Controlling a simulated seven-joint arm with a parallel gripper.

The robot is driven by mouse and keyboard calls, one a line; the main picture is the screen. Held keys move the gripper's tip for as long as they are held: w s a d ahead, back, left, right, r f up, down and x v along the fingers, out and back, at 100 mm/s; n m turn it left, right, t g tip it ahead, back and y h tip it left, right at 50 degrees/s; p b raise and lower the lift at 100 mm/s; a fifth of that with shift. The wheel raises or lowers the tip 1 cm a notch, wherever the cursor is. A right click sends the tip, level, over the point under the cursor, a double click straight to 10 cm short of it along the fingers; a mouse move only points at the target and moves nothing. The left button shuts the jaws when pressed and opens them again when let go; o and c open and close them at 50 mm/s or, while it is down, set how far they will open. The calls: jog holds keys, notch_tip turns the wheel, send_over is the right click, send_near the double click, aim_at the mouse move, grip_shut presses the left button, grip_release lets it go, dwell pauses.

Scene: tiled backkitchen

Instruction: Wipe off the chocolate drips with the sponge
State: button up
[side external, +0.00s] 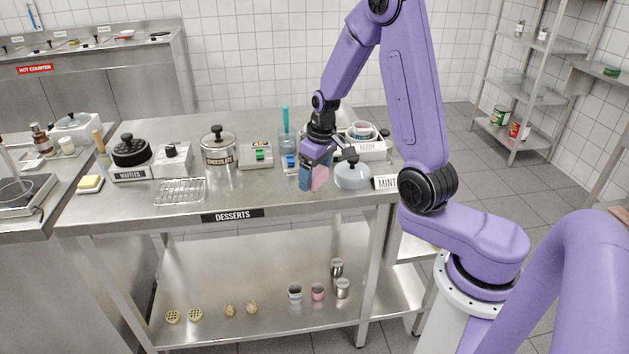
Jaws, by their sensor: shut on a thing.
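My gripper (316,180) is over the right part of the desserts counter, pointing down. It is shut on a small pink thing (320,179), largely covered by the fingers; I cannot tell exactly what it is. A yellow block (90,182) that looks like the sponge lies on a pale dish at the counter's left end, far from my gripper. A steel pot labelled chocolate (219,160) with a black-knobbed lid stands left of centre. I cannot make out any chocolate drips at this size.
A rounded grey-white pot (352,176) stands just right of my gripper, near the mint sign (386,183). The counter's front strip (260,198) is mostly clear. Cups stand on the lower shelf (240,275).

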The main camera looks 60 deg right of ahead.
aim_at(315, 170)
jog(key=shift+r, duration=2.05)
